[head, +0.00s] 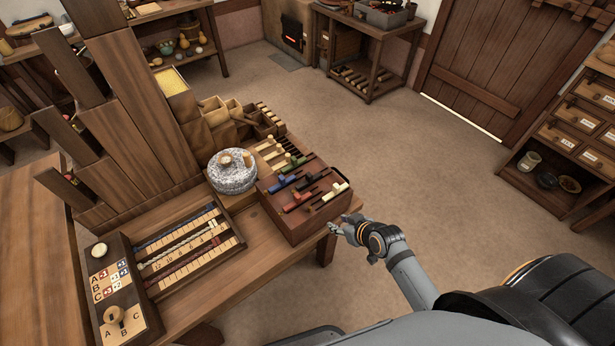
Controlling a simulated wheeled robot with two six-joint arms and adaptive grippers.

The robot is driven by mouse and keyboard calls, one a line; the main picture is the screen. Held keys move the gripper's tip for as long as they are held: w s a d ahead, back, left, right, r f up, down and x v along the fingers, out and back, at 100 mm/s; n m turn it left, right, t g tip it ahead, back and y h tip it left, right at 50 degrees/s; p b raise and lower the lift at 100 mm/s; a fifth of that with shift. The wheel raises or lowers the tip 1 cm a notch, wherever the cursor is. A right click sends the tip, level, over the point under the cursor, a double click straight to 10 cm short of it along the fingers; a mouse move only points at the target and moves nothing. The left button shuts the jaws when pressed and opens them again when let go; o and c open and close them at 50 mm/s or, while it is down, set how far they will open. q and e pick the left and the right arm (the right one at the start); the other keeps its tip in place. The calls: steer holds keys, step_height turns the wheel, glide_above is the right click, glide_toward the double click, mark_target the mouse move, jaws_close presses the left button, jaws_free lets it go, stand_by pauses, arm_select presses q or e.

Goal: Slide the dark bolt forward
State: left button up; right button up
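A reddish-brown wooden box (292,222) stands at the right end of the bench. Its top carries several bolts in slots: a blue bolt (284,181), a red bolt (297,201), a cream bolt (336,190) and a dark bolt (309,184) between them. The dark bolt is hard to tell from the dark slots around it. My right gripper (338,229) is just off the right front corner of the box, below its top and apart from the bolts. Its fingers are too small to show a gap or a held thing. My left gripper is out of view.
A round grey quern stone (232,173) stands left of the box. A board with number rows (190,251) lies further left on the bench (268,262). Wooden trays (222,111) stand behind. Open floor (440,190) lies to the right.

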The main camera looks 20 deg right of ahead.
steer(key=shift+n+y, duration=0.4)
steer(key=shift+y, duration=0.1)
steer(key=r, duration=0.1)
steer(key=a+r, duration=0.1)
steer(key=r, duration=0.1)
steer(key=w+a+r, duration=0.1)
steer(key=shift+r, duration=0.35)
steer(key=t+y, duration=0.2)
steer(key=t, duration=0.2)
glide_toward(311, 176)
steer(key=shift+a+f+n, duration=0.15)
steer(key=shift+a+n, duration=0.15)
steer(key=shift+a, duration=0.2)
steer(key=shift+w+d+h, duration=0.2)
steer(key=shift+d+h, duration=0.05)
steer(key=shift+h, duration=0.05)
steer(key=x, duration=1)
steer(key=shift+w+a+b, duration=0.15)
steer(key=shift+w+b, duration=0.05)
steer(key=shift+b, duration=0.15)
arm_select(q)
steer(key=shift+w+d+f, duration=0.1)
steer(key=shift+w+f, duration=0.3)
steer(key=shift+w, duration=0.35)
arm_select(e)
steer(key=shift+c, duration=0.3)
jaws_close()
